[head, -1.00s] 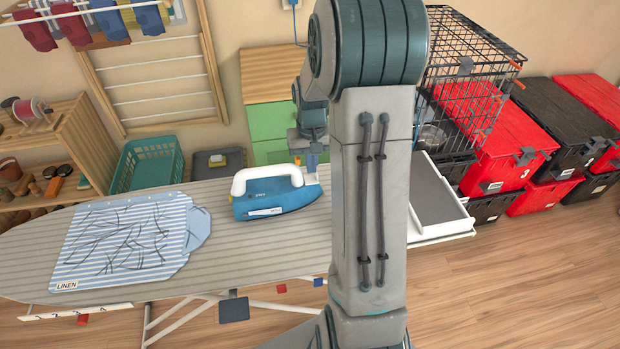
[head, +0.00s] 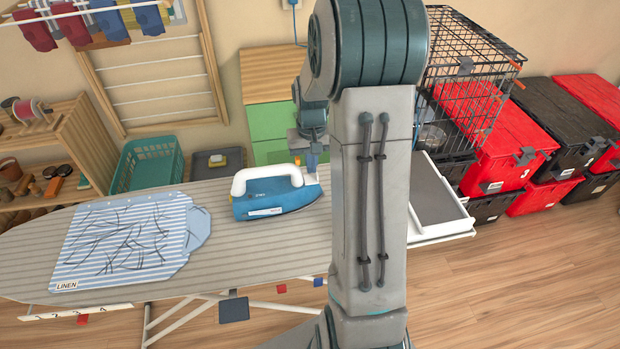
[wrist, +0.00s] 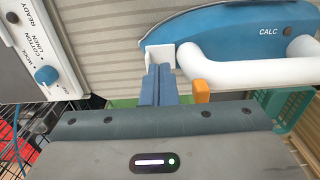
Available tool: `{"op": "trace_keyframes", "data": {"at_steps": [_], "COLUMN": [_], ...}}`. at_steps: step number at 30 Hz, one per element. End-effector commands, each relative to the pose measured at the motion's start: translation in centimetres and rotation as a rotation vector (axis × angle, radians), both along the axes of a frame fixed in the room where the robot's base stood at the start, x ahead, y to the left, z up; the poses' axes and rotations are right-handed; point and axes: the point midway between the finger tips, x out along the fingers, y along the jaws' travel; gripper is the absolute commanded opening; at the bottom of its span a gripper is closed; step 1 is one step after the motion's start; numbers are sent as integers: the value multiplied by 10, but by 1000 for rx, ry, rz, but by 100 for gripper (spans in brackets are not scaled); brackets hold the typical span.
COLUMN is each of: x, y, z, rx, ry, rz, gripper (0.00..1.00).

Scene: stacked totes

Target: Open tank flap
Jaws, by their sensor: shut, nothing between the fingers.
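The blue iron (head: 285,198) with a white handle (head: 240,180) lies on the ironing board (head: 215,255). In the wrist view its blue body (wrist: 235,28) and white handle (wrist: 245,72) fill the top right. A small white piece (wrist: 188,57), possibly the tank flap, stands at the iron's end beside my fingertips. I cannot tell whether it is open. My gripper (wrist: 160,70) is shut and empty, its tips close to this white piece; contact is unclear. In the head view my gripper (head: 312,162) is at the iron's right end, partly hidden by my arm.
A striped linen shirt (head: 125,240) lies on the board, left of the iron. A panel with a blue knob (wrist: 46,75) is at the wrist view's left. A grey tray (head: 440,200) is at the board's right end. A wire cage (head: 470,70) stands behind.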

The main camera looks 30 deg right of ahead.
Motion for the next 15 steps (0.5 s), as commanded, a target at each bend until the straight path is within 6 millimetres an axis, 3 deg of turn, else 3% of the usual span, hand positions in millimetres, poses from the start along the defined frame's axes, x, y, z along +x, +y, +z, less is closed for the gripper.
{"op": "trace_keyframes", "data": {"at_steps": [15], "x": [0], "y": [0], "z": [-14], "rx": [0], "ry": [0], "rz": [0], "gripper": [0]}}
